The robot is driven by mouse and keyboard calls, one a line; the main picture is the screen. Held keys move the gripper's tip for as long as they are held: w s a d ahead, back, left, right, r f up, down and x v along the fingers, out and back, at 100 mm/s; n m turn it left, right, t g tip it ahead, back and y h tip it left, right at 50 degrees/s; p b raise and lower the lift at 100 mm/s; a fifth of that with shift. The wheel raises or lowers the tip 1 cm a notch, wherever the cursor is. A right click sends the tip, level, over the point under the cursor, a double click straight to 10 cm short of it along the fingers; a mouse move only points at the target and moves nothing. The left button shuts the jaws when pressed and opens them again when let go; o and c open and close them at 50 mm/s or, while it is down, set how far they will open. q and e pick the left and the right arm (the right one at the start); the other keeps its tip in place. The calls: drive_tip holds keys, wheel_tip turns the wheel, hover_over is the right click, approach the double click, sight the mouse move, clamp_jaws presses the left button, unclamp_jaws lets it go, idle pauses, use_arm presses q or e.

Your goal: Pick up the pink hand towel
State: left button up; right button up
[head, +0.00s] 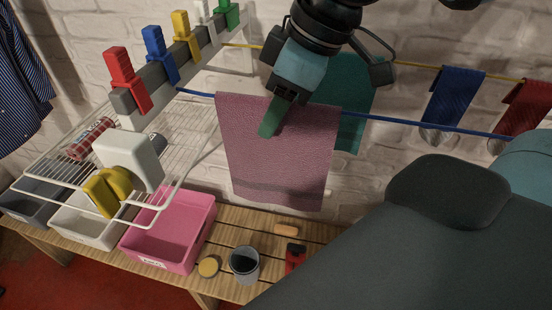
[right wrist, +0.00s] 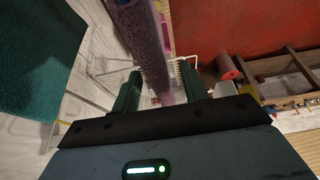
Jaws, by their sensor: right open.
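The pink hand towel (head: 280,165) hangs over the blue line in the head view, its lower edge just above the slatted bench. My right gripper (head: 272,122) is at the towel's upper part, with one green finger in front of the cloth. In the right wrist view the jaws (right wrist: 160,78) are open. The towel (right wrist: 143,45) shows there nearly edge-on, as a narrow strip between the two fingers. I cannot tell whether either finger touches it. The other finger is hidden in the head view. My left gripper is not in view.
A teal towel (head: 355,105) hangs close behind on the right. Blue (head: 455,95) and red (head: 520,112) cloths hang further right. A white wire rack (head: 190,125) and a pink bin (head: 195,240) stand left. A cup (head: 244,262) is on the bench (head: 262,222).

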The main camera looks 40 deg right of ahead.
drive_tip(key=shift+f, duration=0.25)
idle(0.5)
clamp_jaws()
